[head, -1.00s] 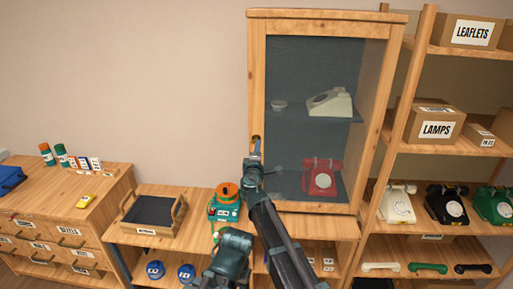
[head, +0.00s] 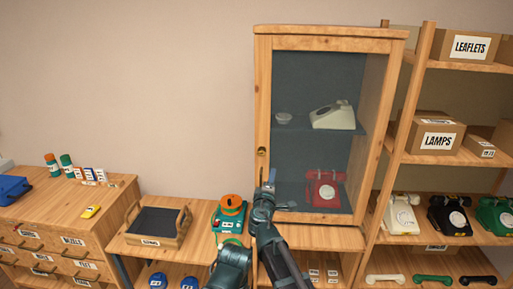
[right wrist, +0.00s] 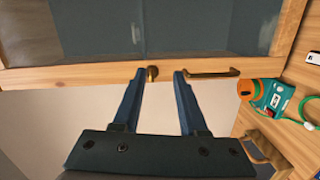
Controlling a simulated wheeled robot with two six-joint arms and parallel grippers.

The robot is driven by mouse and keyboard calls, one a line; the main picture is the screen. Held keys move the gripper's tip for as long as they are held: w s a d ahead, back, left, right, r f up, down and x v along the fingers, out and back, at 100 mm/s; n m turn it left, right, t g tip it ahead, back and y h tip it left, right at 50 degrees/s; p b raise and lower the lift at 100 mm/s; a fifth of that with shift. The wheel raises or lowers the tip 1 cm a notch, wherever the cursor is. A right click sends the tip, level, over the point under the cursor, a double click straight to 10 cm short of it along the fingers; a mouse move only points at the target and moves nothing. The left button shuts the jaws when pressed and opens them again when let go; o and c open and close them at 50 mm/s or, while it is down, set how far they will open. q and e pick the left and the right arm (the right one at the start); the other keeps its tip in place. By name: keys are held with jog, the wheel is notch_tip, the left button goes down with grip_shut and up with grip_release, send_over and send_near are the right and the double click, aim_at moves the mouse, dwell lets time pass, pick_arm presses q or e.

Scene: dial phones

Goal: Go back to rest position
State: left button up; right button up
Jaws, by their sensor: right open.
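My right gripper (head: 268,183) is in front of the lower left part of the wooden display cabinet (head: 332,31), just below its brass knob (head: 262,152). In the right wrist view its two blue fingers (right wrist: 160,76) are apart with nothing between them. The knob (right wrist: 152,72) shows just beyond the fingertips there, and a brass handle (right wrist: 212,73) lies to its right. The glass-fronted cabinet looks shut. It holds a cream phone (head: 333,116) on its upper shelf and a red phone (head: 323,188) below. My left gripper is not in view.
A teal and orange device (head: 230,213) stands beside my right arm, close to it. A wooden tray (head: 184,226) sits left of it. A drawer unit (head: 45,236) is at far left. Shelves (head: 410,101) with boxes and phones stand right. The wall area above the tray is clear.

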jog(key=s+d+f+m+g+h, duration=0.1)
jog(key=s+d+f+m+g, duration=1)
jog(key=s+d+f, duration=0.4)
jog(key=s+a+f+m+g+y, duration=0.2)
jog(key=s+f+g, duration=0.1)
jog(key=s, duration=0.3)
jog(key=s+a+f+m+g+y, duration=0.1)
jog(key=s+a+f+g+y, duration=0.15)
jog(key=s, duration=0.45)
jog(key=s+a+n, duration=0.3)
jog(key=s+a, duration=0.3)
jog(key=a, duration=0.5)
jog(key=shift+a+n+g+h, duration=0.3)
jog(key=shift+g+h, duration=0.05)
